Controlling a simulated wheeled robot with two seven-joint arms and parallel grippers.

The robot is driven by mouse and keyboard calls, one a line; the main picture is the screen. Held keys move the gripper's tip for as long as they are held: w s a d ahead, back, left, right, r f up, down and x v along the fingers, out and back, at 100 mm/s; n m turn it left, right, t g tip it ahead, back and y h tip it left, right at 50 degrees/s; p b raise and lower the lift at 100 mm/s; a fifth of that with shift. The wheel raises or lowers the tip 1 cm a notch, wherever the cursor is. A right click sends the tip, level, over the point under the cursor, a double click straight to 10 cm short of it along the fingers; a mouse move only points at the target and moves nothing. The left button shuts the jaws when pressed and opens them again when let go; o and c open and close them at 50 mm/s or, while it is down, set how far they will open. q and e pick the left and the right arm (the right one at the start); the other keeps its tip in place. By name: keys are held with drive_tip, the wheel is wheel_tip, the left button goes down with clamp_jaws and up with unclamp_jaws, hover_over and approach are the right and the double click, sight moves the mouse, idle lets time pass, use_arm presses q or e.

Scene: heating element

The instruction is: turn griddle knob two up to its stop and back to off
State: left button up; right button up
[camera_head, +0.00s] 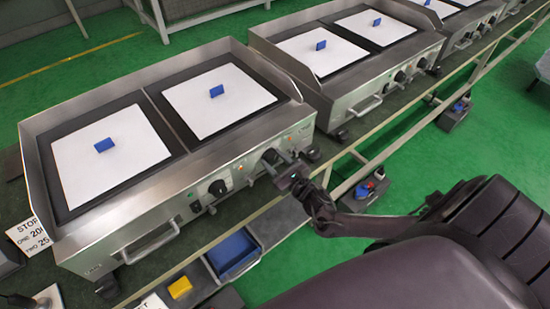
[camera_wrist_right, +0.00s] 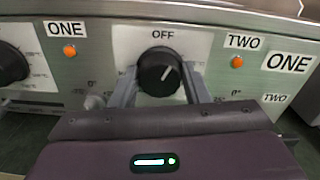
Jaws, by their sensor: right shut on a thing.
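The griddle (camera_head: 145,203) stands on the bench at the left, with its control panel facing my right arm. Griddle knob two (camera_head: 270,157) is the black round knob nearer the right end of the panel. In the right wrist view, knob two (camera_wrist_right: 158,72) sits under the word OFF. Its white line points up and to the right, a little clockwise of OFF. My right gripper (camera_head: 284,166) is at the panel, and in the wrist view its two grey fingers (camera_wrist_right: 160,88) close on knob two from both sides. My left gripper is not seen.
Knob one (camera_head: 217,188) is left of knob two. Orange lamps marked ONE (camera_wrist_right: 69,51) and TWO (camera_wrist_right: 237,62) flank knob two. White sheets with blue blocks (camera_head: 216,91) lie on the griddle plates. A blue bin (camera_head: 233,254) and a yellow block (camera_head: 180,287) are below the panel.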

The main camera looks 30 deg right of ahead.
drive_tip(key=n+p, duration=0.1)
drive_tip(key=n, duration=0.3)
drive_tip(key=shift+f+n, duration=0.1)
drive_tip(key=shift+n, duration=0.2)
idle(0.3)
drive_tip(key=o, duration=1)
drive_tip(key=s, duration=0.7)
drive_tip(key=shift+s+d, duration=0.25)
drive_tip(key=shift+s, duration=0.15)
